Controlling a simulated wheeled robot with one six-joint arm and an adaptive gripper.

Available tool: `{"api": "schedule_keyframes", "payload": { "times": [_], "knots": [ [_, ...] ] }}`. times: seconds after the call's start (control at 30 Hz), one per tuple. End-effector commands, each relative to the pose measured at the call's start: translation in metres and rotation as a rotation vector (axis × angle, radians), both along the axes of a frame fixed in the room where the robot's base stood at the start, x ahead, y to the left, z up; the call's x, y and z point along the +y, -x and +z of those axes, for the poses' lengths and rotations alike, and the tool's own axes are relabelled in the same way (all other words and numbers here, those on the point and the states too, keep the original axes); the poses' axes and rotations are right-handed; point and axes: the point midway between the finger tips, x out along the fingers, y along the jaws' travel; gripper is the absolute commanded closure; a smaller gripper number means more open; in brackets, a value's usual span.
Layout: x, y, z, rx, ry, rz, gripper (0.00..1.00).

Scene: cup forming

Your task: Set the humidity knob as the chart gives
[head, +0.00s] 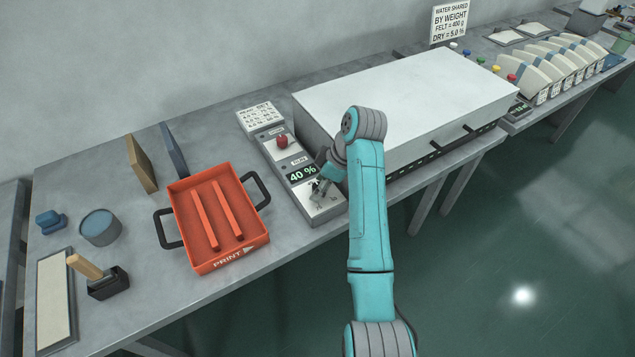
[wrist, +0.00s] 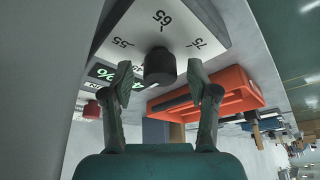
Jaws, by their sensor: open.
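The control panel (head: 323,205) lies on the bench, with a green display (head: 301,173) reading 40 %. In the wrist view the dark humidity knob (wrist: 159,68) stands on a pale dial plate (wrist: 184,22) marked 55, 65 and 75. My gripper (wrist: 160,80) is open, one finger on each side of the knob in that view; I cannot tell whether either touches it. In the head view my gripper (head: 318,189) is over the panel's near end and largely hides the knob. The chart (head: 261,117) stands behind the panel, its print too small to read.
A red button (head: 282,141) sits on the panel's far part. An orange tray (head: 185,228) with black handles stands left of the panel. A large white-topped box (head: 410,85) stands close on the right. A sign (head: 450,21) is at the back.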

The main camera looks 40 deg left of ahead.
Motion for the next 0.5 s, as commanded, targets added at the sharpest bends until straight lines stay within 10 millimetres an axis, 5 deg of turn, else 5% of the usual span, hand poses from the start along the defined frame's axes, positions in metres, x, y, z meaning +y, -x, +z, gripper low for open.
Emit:
{"api": "schedule_keyframes", "payload": {
  "times": [0.17,0.4,0.5],
  "knots": [
    [-0.0001,0.0000,0.0000,0.000,0.000,0.000,0.41],
    [0.0000,-0.0001,0.0001,0.000,0.000,0.000,1.00],
    [0.0000,-0.0001,0.0000,0.000,0.000,0.000,1.00]
  ]
}}
